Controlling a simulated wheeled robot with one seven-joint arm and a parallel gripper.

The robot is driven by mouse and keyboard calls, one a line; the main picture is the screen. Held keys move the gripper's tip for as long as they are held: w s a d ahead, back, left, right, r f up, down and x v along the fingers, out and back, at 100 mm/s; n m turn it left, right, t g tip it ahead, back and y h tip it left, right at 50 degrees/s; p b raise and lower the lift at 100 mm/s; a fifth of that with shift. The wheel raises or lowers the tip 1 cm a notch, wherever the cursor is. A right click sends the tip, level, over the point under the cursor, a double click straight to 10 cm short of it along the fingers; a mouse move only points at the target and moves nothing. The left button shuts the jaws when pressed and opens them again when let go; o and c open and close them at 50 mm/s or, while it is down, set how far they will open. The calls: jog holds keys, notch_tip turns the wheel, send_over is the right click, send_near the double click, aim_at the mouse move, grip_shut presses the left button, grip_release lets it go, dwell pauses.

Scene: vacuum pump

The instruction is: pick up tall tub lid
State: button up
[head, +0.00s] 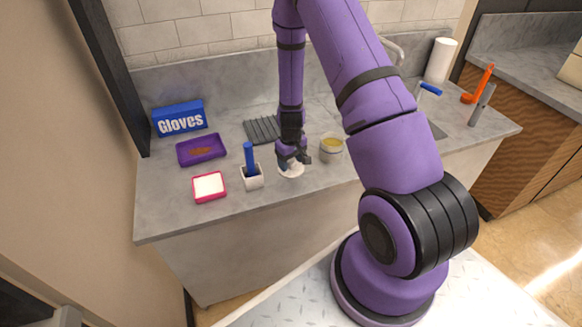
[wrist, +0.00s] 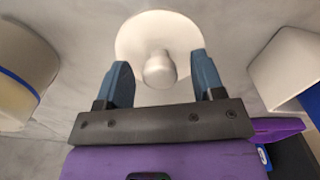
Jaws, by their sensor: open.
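The tall tub lid (head: 291,170) is a white disc lying on the grey counter below my gripper. In the wrist view the lid (wrist: 128,38) is round with a rounded knob (wrist: 160,70) standing up from its middle. My gripper (head: 292,158) is over the lid, its blue fingers apart. In the wrist view the gripper's fingers (wrist: 162,78) stand on either side of the knob with a gap on both sides. Part of the lid is hidden behind the fingers.
A tub with yellow contents (head: 332,149) stands close right of the gripper. A white holder with a blue-handled tool (head: 253,179) stands close left. Further left are a red-rimmed tray (head: 209,187), a purple tray (head: 201,150) and a gloves box (head: 180,119). A grey ribbed mat (head: 262,130) lies behind.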

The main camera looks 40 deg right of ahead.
jog(key=shift+f, duration=0.2)
jog(key=c, duration=1)
